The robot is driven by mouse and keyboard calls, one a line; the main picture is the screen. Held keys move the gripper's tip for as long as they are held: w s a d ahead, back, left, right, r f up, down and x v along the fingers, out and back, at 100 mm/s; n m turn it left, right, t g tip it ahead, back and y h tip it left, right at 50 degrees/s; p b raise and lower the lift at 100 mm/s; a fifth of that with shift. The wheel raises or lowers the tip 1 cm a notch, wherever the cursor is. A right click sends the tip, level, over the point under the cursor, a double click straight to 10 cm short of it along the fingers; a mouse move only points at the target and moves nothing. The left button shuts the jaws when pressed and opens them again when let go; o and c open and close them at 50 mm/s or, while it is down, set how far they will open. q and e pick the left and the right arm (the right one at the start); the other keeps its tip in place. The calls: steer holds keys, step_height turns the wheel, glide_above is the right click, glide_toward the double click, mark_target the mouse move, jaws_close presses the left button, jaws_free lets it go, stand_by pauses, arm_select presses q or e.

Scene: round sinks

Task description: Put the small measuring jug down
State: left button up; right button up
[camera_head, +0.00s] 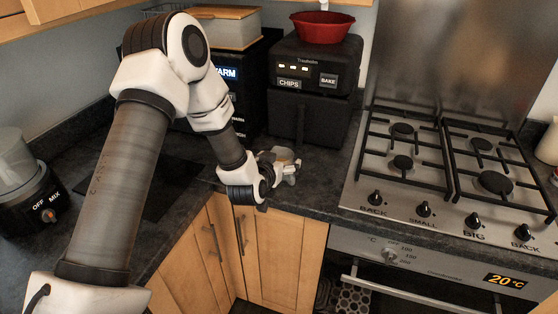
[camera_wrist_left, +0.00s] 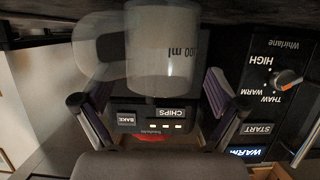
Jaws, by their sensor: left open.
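The small measuring jug (camera_wrist_left: 160,50) is translucent, with an upside-down "100 ml" mark and a handle on the left in the left wrist view. It stands at the dark worktop (camera_wrist_left: 35,30), which runs along the top of that inverted view. In the head view, part of the jug (camera_head: 284,155) shows at the gripper, mostly hidden. My left gripper (camera_head: 284,172) is over the front part of the worktop, left of the hob. Its fingers (camera_wrist_left: 150,98) are open and apart, with the jug ahead of and between them. My right gripper is not in view.
A black air fryer (camera_head: 312,100) with a red bowl (camera_head: 320,27) on top stands behind the gripper. A black microwave (camera_head: 250,90) is to its left. The gas hob (camera_head: 430,160) lies to the right. A blender (camera_head: 30,190) stands at far left.

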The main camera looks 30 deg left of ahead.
arm_select(q)
steer(key=shift+r, duration=0.25)
steer(key=shift+s+d, duration=0.1)
steer(key=shift+s, duration=0.3)
steer(key=p+v, duration=0.2)
steer(key=v, duration=0.9)
steer(key=s+d+f+m+g+h, duration=0.1)
steer(key=s+d+f+g, duration=0.1)
steer(key=s+f, duration=0.3)
steer(key=s+d+f+g+h, duration=0.1)
steer(key=s+d+f+g, duration=0.15)
steer(key=f, duration=0.55)
steer(key=s+d+f+m+g+h, duration=0.1)
steer(key=s+d+f+g, duration=0.2)
steer(key=f, duration=0.3)
steer(key=s+d+f+g, duration=0.3)
steer(key=s+f+g, duration=0.3)
steer(key=s, duration=0.9)
step_height(320, 180, down, 3)
steer(key=shift+f, duration=0.1)
steer(key=shift+w, duration=0.15)
